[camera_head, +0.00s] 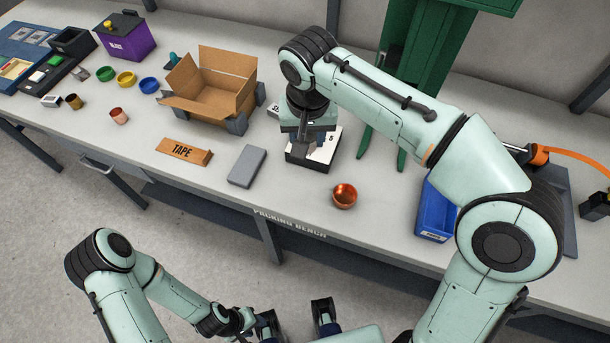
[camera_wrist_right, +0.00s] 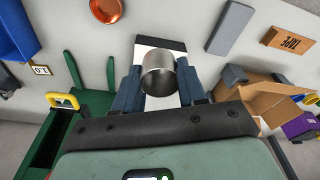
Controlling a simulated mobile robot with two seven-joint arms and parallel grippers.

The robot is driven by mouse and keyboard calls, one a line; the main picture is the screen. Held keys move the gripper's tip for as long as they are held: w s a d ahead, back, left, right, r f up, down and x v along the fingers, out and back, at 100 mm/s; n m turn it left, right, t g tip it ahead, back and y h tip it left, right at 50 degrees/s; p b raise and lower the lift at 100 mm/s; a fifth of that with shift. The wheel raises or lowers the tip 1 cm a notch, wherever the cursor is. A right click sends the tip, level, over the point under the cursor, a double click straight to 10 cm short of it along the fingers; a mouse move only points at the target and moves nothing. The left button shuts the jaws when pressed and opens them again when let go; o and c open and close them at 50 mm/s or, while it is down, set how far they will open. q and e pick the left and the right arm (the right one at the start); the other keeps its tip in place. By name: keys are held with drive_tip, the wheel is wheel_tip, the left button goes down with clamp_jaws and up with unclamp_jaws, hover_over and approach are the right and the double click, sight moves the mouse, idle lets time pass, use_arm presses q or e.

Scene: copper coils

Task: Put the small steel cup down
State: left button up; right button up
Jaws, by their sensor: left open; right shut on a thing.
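The small steel cup (camera_wrist_right: 158,72) is between the two fingers of my right gripper (camera_wrist_right: 157,90), which is shut on it. In the right wrist view the cup overlaps a white-topped black block (camera_wrist_right: 148,43). In the head view my right gripper (camera_head: 314,142) points down over this block (camera_head: 304,163), and its fingers mostly hide the cup. I cannot tell whether the cup touches the block's top. My left gripper (camera_head: 296,318) is open and empty, in front of the bench.
A copper bowl (camera_head: 344,196), a grey block (camera_head: 247,166) and a TAPE block (camera_head: 186,152) lie nearby on the bench. An open cardboard box (camera_head: 217,101) stands left, a blue bin (camera_head: 433,211) right, and a green stand (camera_head: 412,60) behind. The bench front between bowl and grey block is clear.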

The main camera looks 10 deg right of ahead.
drive_tip(key=b, duration=0.2)
hover_over(307, 185)
drive_tip(key=f, duration=1.2)
drive_tip(key=shift+s+f, duration=0.15)
drive_tip(key=shift+s, duration=0.2)
drive_tip(key=shift+f+b, duration=0.35)
drive_tip(key=shift+f, duration=2.05)
drive_tip(key=shift+f, duration=0.2)
drive_tip(key=o, duration=1)
drive_tip(key=shift+r, duration=0.15)
